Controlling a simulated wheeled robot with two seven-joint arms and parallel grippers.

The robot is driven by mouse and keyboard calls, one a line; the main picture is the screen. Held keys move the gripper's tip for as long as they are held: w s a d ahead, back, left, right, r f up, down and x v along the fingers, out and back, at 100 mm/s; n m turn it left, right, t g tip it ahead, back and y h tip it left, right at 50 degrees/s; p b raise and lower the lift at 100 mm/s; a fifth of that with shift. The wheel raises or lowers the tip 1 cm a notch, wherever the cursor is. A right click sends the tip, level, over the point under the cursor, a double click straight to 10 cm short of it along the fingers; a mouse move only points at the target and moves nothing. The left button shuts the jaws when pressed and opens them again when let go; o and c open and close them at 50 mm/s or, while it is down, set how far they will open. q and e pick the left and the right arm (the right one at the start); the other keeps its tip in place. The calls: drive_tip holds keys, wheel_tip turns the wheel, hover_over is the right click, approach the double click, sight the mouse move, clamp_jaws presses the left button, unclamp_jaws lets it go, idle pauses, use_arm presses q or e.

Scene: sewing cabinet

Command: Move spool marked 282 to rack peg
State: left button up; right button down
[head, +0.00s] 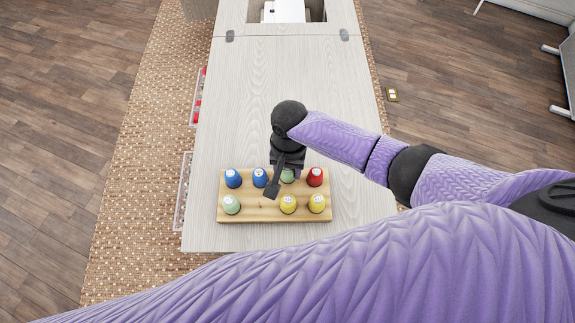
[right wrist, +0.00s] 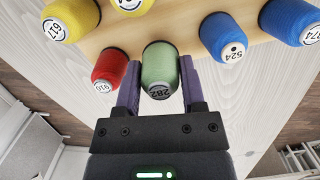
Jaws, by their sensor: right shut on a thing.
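The green spool marked 282 (right wrist: 160,72) is between the two fingers of my right gripper (right wrist: 158,84), which is shut on it. In the head view my right gripper (head: 281,180) is over the back row of the wooden rack (head: 258,213), and the green spool (head: 288,176) shows partly behind it. I cannot tell whether the spool is seated or slightly lifted. The rack's front row has a bare stretch between a green spool (head: 231,205) and a yellow spool (head: 288,204); no peg shows clearly there. My left gripper is out of view.
Two blue spools (head: 233,178) stand left of the gripper and a red spool (head: 316,177) stands close on its right. Another yellow spool (head: 317,203) is at front right. The pale table top (head: 285,75) is clear beyond the rack. Clear bins (head: 183,190) hang at its left side.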

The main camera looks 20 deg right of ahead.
drive_tip(key=shift+f, duration=0.4)
drive_tip(key=shift+c, duration=0.5)
unclamp_jaws()
drive_tip(key=shift+r, duration=0.1)
drive_tip(key=r+p, duration=0.1)
drive_tip(key=r, duration=0.2)
drive_tip(key=r+p, duration=0.1)
drive_tip(key=r, duration=0.2)
drive_tip(key=w+r+p, duration=0.1)
drive_tip(key=r+p, duration=0.1)
drive_tip(key=r, duration=0.1)
drive_tip(key=shift+d, duration=0.25)
drive_tip(key=shift+r, duration=0.4)
